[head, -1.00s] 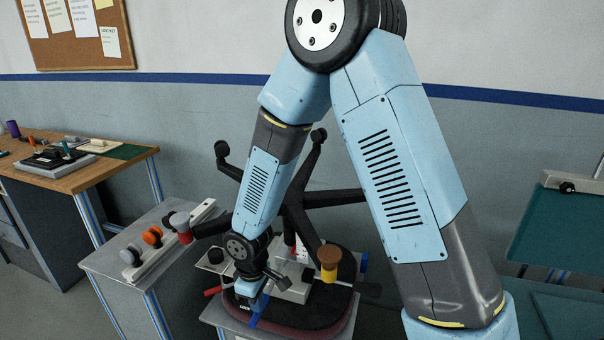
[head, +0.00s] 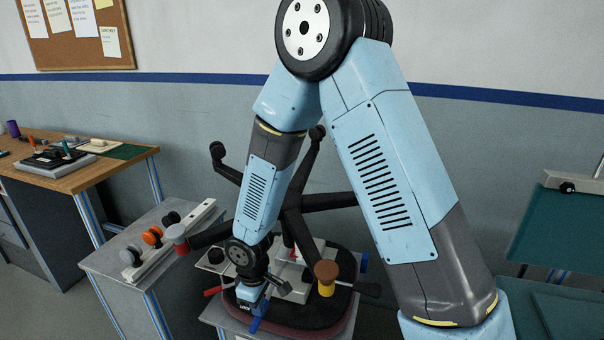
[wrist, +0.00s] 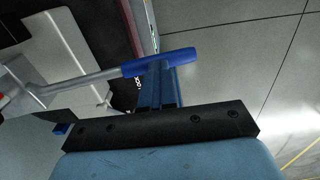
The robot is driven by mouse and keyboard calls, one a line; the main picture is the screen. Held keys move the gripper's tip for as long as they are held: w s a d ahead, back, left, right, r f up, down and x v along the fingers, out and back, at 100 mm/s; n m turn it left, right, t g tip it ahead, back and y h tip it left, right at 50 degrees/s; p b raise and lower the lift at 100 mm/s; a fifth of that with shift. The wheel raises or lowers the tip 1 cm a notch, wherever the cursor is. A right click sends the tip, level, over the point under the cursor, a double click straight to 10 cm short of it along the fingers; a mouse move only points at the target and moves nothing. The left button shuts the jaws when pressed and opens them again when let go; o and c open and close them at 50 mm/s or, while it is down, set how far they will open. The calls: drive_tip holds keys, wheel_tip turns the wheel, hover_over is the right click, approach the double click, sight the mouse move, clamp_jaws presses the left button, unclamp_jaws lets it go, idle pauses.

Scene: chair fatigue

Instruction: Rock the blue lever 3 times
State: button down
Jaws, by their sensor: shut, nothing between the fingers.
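The blue lever has a grey shaft and a blue grip (wrist: 160,62). It stands out toward the right in the wrist view. Its blue end also shows low in the head view (head: 256,324), at the front of the upturned chair seat. My gripper (wrist: 157,78) is shut, with nothing between its fingers. Its blue fingers are right at the blue grip in the wrist view and partly overlap it. I cannot tell whether they touch. In the head view my gripper (head: 251,303) is beside the lever, at the seat's front left.
The upturned chair's black star base (head: 330,202) rises behind my arm. A grey side table (head: 110,262) with a caster rack stands left; a wooden bench (head: 130,158) is farther left.

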drive_tip(key=shift+r, duration=2.9)
